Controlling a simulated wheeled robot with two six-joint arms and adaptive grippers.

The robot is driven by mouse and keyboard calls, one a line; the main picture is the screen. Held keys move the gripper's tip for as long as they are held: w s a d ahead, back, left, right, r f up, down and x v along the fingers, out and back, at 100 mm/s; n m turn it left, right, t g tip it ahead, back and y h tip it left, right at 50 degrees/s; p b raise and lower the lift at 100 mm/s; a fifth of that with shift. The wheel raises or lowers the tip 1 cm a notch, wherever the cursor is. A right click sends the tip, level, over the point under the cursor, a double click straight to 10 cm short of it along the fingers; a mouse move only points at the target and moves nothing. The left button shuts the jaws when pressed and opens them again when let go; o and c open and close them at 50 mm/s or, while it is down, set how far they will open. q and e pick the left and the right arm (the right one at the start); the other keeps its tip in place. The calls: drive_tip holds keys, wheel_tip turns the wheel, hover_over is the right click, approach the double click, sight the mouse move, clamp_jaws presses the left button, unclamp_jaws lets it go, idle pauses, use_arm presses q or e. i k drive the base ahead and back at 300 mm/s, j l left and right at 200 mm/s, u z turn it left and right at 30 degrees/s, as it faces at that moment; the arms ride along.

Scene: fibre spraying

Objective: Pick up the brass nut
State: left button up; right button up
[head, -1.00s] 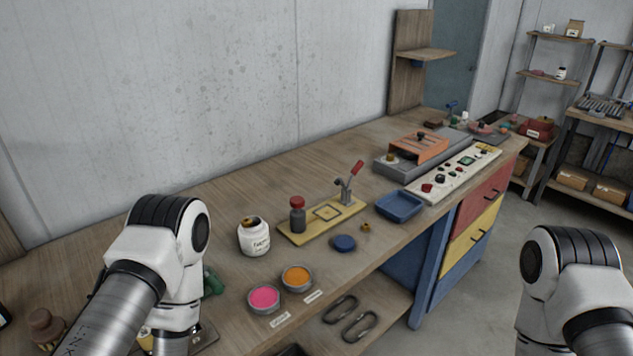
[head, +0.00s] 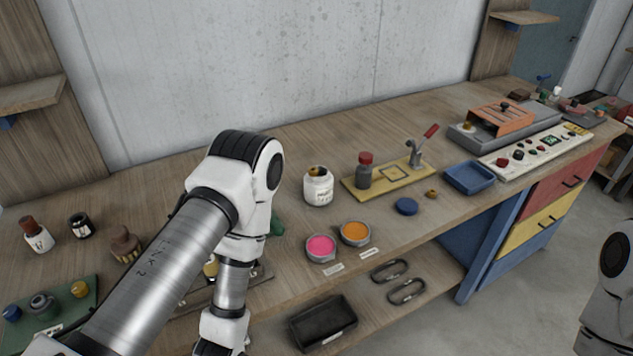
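A small brass-coloured piece that looks like the brass nut (head: 432,194) lies on the wooden bench (head: 330,140), right of a round blue lid (head: 406,206) and in front of the yellow plate (head: 388,180). It is small, so its exact shape is hard to tell. My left arm reaches in over the bench from the left, well left of the nut. Its wrist runs off the bottom edge, and my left gripper is out of view. Only part of my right arm shows at the right edge, with its gripper out of view.
Left of the nut stand a white jar (head: 318,187), a pink pot (head: 321,248) and an orange pot (head: 355,233). A red-capped bottle (head: 365,171) stands on the yellow plate. A blue tray (head: 469,178) sits right of the nut. A dark bin (head: 322,322) is on the lower shelf.

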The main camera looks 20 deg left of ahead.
sight(314, 171)
drive_tip(key=i+l+u, duration=0.1)
drive_tip(key=u, duration=0.3)
drive_tip(key=l+u, duration=0.4)
drive_tip(key=i+j, duration=0.05)
drive_tip(key=j, duration=0.05)
